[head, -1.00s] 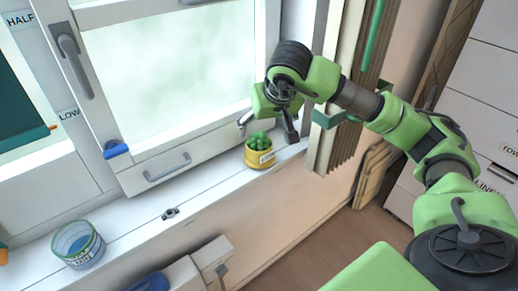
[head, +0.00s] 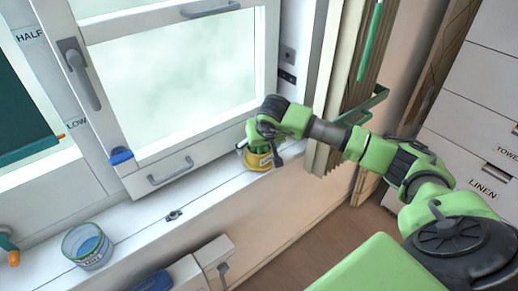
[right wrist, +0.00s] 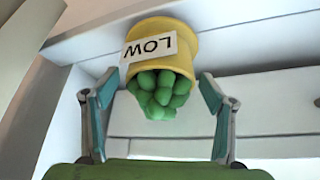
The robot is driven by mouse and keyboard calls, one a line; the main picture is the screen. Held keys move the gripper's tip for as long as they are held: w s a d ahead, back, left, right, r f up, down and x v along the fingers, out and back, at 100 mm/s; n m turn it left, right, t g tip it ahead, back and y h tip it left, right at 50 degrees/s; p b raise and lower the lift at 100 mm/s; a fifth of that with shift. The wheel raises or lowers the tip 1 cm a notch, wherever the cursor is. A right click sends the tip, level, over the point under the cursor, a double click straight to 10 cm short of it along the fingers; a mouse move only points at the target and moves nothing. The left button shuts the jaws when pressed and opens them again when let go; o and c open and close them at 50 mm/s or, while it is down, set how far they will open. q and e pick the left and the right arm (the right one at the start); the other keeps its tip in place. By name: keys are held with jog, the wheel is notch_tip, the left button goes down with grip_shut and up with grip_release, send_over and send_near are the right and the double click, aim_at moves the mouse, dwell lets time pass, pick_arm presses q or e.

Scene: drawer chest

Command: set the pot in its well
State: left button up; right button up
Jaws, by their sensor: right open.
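The pot (head: 259,162) is yellow, holds a bushy green plant and has a white label. It stands on the sill near its right end. In the right wrist view the pot (right wrist: 190,35) shows its label reading LOW, with the rounded leaves toward me. My right gripper (head: 259,149) is open over the pot. In the wrist view its two fingers stand on either side of the plant, with gaps between them and the pot. I cannot make out a well; the gripper and pot hide part of the sill. My left gripper is not in view.
A clear cup with blue contents (head: 88,247) stands on the sill at the left. A small metal catch (head: 173,215) lies between it and the pot. The window sash (head: 160,165) with its handle is close behind. A folded blind (head: 345,90) hangs at the right. Drawers (head: 480,130) stand far right.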

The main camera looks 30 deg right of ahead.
jog(key=shift+f, duration=0.15)
jog(key=c, duration=1.3)
jog(key=shift+w, duration=0.1)
jog(key=shift+c, duration=1.3)
jog(key=shift+r, duration=0.25)
